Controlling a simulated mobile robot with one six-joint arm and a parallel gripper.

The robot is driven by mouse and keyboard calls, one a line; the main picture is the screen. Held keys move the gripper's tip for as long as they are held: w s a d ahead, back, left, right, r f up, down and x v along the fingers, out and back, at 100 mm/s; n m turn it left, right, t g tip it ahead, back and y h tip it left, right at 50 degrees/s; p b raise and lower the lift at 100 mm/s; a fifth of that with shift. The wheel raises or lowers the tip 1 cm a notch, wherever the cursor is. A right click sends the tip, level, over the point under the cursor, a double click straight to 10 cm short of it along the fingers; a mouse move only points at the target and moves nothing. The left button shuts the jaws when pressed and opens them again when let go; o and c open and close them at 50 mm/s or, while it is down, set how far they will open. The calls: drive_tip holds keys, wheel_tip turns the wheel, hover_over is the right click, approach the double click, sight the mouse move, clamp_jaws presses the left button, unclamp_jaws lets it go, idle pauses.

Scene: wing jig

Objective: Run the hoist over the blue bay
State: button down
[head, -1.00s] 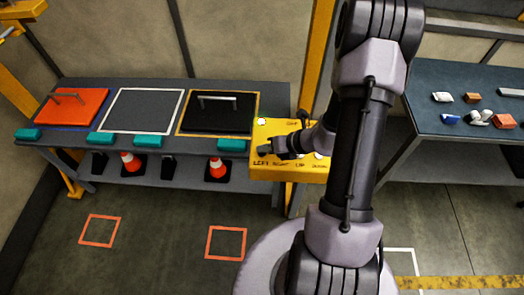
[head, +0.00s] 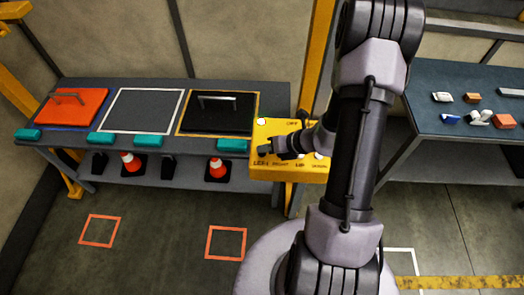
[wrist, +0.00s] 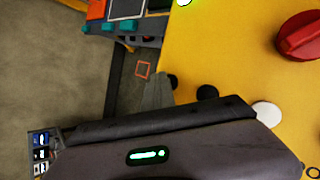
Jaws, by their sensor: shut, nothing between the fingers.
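The yellow control box (head: 300,172) has buttons labelled LEFT, RIGHT, UP and DOWN, and a lit green lamp (head: 261,121). A red knob (wrist: 301,37) shows on it in the wrist view. My gripper (head: 265,148) is shut and empty, its tip at the LEFT button; whether it presses it I cannot tell. In the wrist view the fingertips (wrist: 158,90) are beside a black button (wrist: 207,92). The blue-outlined bay (head: 72,127) is at the bench's left, with an orange handled panel (head: 72,108) on it. A yellow part (head: 14,10), seemingly the hoist, is cut off at the top left.
The white-outlined bay (head: 143,110) is empty. The yellow-outlined bay holds a black handled panel (head: 217,115). Teal blocks line the bench front, and cones (head: 132,161) stand on its lower shelf. A second table (head: 470,85) with small parts stands right.

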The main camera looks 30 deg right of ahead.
sight(264, 154)
drive_tip(key=shift+r+p, duration=0.65)
drive_tip(key=shift+r, duration=0.2)
wheel_tip(264, 154, up, 5)
drive_tip(key=p, duration=0.4)
drive_tip(key=shift+a, duration=0.1)
idle(1.0)
